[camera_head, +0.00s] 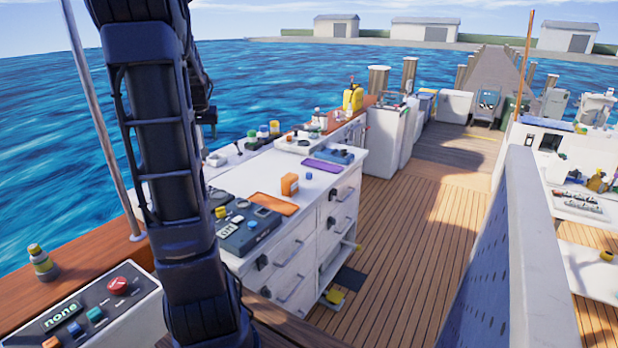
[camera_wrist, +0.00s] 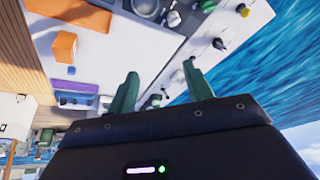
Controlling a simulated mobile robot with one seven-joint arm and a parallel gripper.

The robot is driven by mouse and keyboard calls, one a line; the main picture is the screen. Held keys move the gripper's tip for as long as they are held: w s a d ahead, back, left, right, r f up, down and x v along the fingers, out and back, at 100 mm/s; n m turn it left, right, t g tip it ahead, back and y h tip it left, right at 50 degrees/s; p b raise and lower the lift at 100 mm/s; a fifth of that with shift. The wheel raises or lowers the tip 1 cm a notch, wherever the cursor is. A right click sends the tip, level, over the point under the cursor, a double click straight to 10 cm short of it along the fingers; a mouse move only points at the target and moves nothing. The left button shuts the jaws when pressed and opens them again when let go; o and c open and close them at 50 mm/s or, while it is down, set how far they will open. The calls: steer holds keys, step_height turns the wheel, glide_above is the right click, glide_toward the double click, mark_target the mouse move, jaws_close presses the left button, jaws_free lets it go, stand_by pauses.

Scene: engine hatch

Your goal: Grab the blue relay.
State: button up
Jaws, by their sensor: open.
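My gripper (camera_wrist: 163,88) shows in the wrist view with its two green fingers spread and nothing between them. It is over the white counter, near its water-side edge. A small blue piece (camera_wrist: 71,70), possibly the blue relay, lies on the counter beside an orange box (camera_wrist: 65,45), left of my fingers and apart from them. The orange box also stands on the counter in the head view (camera_head: 290,184). My gripper's fingers are not visible in the head view, where my dark arm crosses the left side.
A purple tray (camera_head: 320,166), an orange tray (camera_head: 275,204) and a dark control unit (camera_head: 248,230) are on the counter. A larger blue device (camera_head: 336,156) sits behind the purple tray. A panel with coloured buttons (camera_head: 88,312) is at lower left. The wooden deck (camera_head: 400,230) is mostly clear.

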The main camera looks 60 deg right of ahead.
steer(key=s+d+f+m+g, duration=0.1)
steer(key=s+d+f+m, duration=0.2)
steer(key=d, duration=0.7)
steer(key=s+d+f, duration=0.3)
steer(key=d+f, duration=0.2)
steer(key=d, duration=0.5)
steer(key=m+g+h, duration=0.1)
steer(key=m+g, duration=0.1)
steer(key=m, duration=0.2)
glide_toward(309, 172)
steer(key=shift+h, duration=0.3)
steer(key=x, duration=0.8)
steer(key=shift+s+a+f, duration=0.1)
steer(key=shift+a+f, duration=0.2)
steer(key=shift+f, duration=0.05)
steer(key=c, duration=1.1)
